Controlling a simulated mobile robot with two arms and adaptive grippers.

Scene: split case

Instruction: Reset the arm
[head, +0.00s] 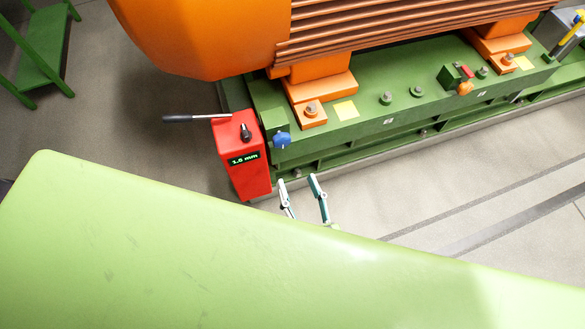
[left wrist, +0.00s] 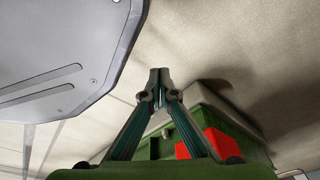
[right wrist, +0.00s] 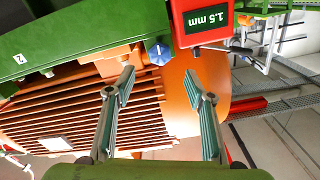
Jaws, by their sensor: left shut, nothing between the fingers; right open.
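My right gripper (head: 305,188) is open and empty in the head view, just below the green machine base (head: 425,110) and to the right of the red box (head: 240,175). In the right wrist view its two fingers (right wrist: 158,80) stand apart, with the orange motor (right wrist: 165,100) behind them. My left gripper (left wrist: 160,76) is shut with nothing between its fingertips in the left wrist view. It is not seen in the head view. The red box bears a display reading 1.5 mm, a dark knob on top and a grey lever sticking out to the left.
A blue knob (head: 281,139) sits at the base's left end beside the red box. Bolts and yellow patches mark the base top. A green stand (head: 42,55) is at the upper left. Open floor (head: 480,175) lies right of my right gripper. A light green surface fills the foreground.

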